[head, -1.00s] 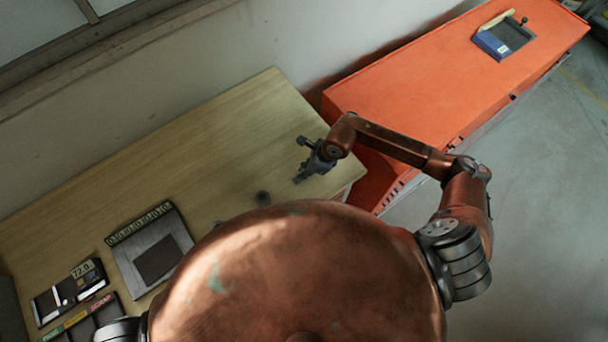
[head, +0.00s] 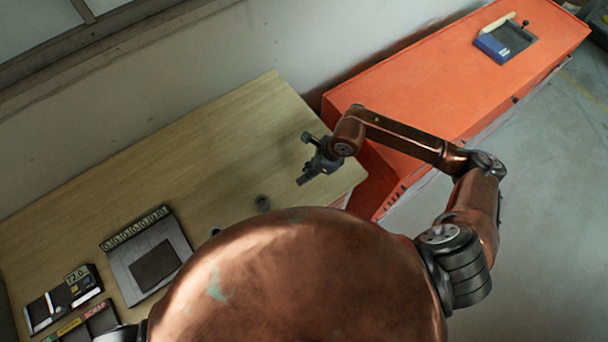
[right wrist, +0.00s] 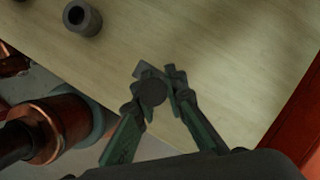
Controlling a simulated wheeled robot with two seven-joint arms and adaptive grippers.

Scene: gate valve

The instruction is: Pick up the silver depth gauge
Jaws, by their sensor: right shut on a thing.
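My right gripper (head: 310,170) is over the right end of the wooden table. It also shows in the right wrist view (right wrist: 160,86), with its fingers closed on a small dark grey piece with a round end (right wrist: 152,92). I take this piece to be the depth gauge; it looks dark rather than silver here. In the head view a grey knobbed end (head: 308,138) sticks out beyond the fingers. The fingers hide part of the piece, and I cannot tell its height over the table. My left gripper is not in view.
A dark hollow cylinder (head: 263,203) stands on the wooden table (head: 200,150). A grey tray with a dark pad (head: 125,265) and labelled bins (head: 65,300) lie at left. An orange cabinet (head: 430,75) adjoins at right, bearing a blue-edged tray (head: 490,46). Mid-table is clear.

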